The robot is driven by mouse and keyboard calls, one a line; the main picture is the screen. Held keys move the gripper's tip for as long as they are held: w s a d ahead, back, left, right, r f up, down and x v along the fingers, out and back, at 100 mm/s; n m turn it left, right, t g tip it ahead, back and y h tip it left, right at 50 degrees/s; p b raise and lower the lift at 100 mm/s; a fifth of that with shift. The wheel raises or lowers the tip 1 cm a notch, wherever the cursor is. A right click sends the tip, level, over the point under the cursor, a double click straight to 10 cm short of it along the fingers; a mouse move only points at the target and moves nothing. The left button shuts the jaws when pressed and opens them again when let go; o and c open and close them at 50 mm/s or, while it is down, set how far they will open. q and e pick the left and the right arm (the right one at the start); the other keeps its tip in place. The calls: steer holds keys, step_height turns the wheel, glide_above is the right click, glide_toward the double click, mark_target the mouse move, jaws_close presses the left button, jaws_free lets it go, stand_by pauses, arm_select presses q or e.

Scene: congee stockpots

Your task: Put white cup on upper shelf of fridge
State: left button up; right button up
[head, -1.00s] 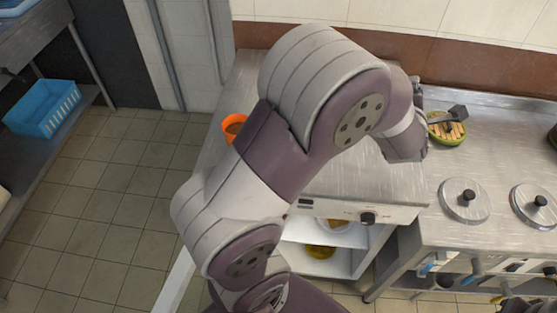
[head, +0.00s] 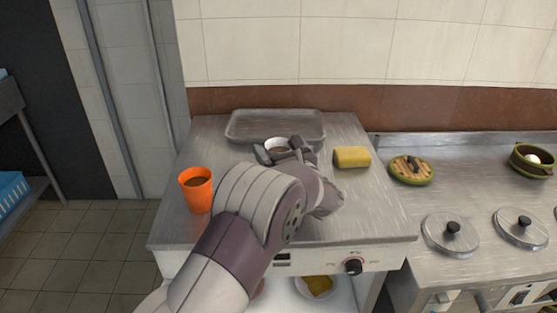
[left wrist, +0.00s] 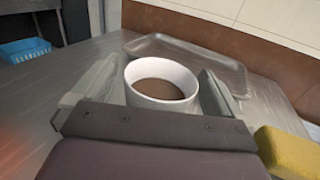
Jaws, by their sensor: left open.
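The white cup (head: 279,145) stands upright on the steel counter, just in front of a grey tray, with brown liquid inside. In the left wrist view the cup (left wrist: 161,84) sits between the two fingers of my left gripper (left wrist: 150,95). The gripper also shows in the head view (head: 283,154); its fingers are open on both sides of the cup. I cannot tell whether either finger touches it. My left forearm hides part of the counter. My right gripper is not in view. I cannot make out a fridge shelf.
An orange cup (head: 196,190) with brown contents stands left of my arm. A yellow sponge (head: 352,157) lies to the right of the gripper. The grey tray (head: 245,130) is behind the cup. Lidded pots (head: 452,234) stand at the right.

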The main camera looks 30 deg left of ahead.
arm_select(q)
steer(key=shift+x, duration=1.05)
steer(key=shift+d, duration=0.1)
steer(key=c, duration=1.3)
